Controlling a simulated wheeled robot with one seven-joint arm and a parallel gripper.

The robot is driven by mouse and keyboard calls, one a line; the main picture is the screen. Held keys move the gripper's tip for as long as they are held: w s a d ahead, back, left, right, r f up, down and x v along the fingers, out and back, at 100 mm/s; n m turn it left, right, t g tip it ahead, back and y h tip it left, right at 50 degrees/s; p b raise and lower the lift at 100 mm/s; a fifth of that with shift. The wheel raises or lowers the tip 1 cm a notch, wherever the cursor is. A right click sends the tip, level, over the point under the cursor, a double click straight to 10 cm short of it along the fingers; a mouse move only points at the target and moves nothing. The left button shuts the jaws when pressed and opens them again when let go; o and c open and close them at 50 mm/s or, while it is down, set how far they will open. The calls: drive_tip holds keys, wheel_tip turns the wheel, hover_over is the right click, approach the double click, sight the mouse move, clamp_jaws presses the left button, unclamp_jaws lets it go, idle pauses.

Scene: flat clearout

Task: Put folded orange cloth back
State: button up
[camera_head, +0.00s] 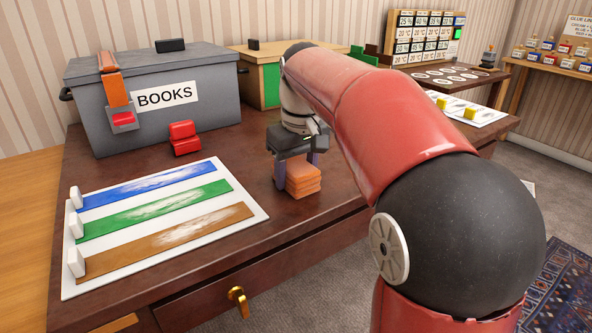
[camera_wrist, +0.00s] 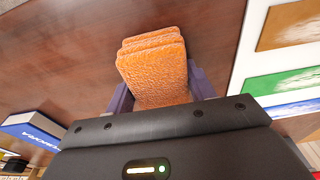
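The folded orange cloth (camera_head: 303,180) is a small layered stack on the brown desk, near its front edge. My gripper (camera_head: 297,168) points down over it, with one finger on each side. In the wrist view the cloth (camera_wrist: 155,68) lies between the two purple fingertips (camera_wrist: 160,84), its far end reaching past them. The fingers are close to its sides; I cannot tell whether they press on it. The lower parts of the cloth nearest the palm are hidden by the gripper body.
A white board with blue, green and brown strips (camera_head: 255,212) lies left of the cloth. A wooden box with green panel (camera_head: 257,66) stands behind my gripper. The desk between is clear.

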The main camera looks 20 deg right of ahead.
sight(300, 168)
drive_tip(key=o, duration=0.5)
wheel_tip(300, 168, up, 12)
drive_tip(key=s+p, duration=0.1)
drive_tip(key=p, duration=0.2)
drive_tip(key=s+f+m+t, duration=0.1)
drive_tip(key=s+f, duration=0.5)
drive_tip(key=s, duration=0.1)
drive_tip(key=s+f+m+t, duration=0.1)
drive_tip(key=s+f, duration=0.5)
drive_tip(key=s, duration=0.1)
drive_tip(key=s+f+m+t, duration=0.1)
drive_tip(key=s+f+t, duration=0.1)
drive_tip(key=s+f, duration=0.5)
drive_tip(key=shift+f+m, duration=0.1)
drive_tip(key=shift+m, duration=0.2)
